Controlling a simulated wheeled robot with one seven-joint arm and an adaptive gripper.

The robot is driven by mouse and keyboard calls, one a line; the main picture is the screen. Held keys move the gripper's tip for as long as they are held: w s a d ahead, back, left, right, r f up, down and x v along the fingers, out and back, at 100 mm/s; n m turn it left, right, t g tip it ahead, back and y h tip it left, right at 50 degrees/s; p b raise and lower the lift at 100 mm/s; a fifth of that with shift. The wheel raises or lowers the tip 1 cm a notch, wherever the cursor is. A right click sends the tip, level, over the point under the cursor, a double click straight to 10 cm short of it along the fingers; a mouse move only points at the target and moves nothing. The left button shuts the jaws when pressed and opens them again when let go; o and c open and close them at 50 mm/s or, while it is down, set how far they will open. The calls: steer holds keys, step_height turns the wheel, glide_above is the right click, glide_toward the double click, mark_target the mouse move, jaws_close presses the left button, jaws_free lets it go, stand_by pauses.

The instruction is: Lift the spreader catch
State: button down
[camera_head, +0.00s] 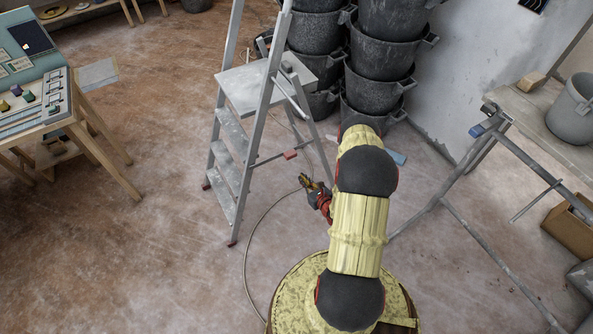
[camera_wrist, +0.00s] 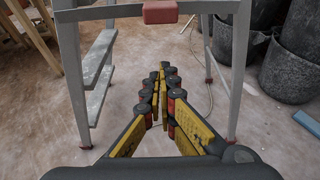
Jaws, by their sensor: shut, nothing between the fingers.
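The stepladder (camera_head: 231,126) stands open on the floor left of my arm in the head view. The spreader catch looks like a small red block (camera_head: 289,155) on the ladder's low cross bar.
Stacked black buckets (camera_head: 378,45) stand behind the ladder. A trestle table with a grey bucket (camera_head: 573,108) is at the right. A wooden desk with a panel (camera_head: 40,95) is at the left. A thin cable (camera_head: 247,262) curves over the floor. Floor left of the ladder is clear.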

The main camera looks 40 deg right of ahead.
mark_target(283, 153)
steer(key=b+x, duration=0.3)
steer(key=x, duration=0.6)
steer(key=r, duration=0.3)
steer(key=shift+w+r, duration=0.25)
steer(key=shift+r, duration=0.1)
steer(key=shift+d, duration=0.15)
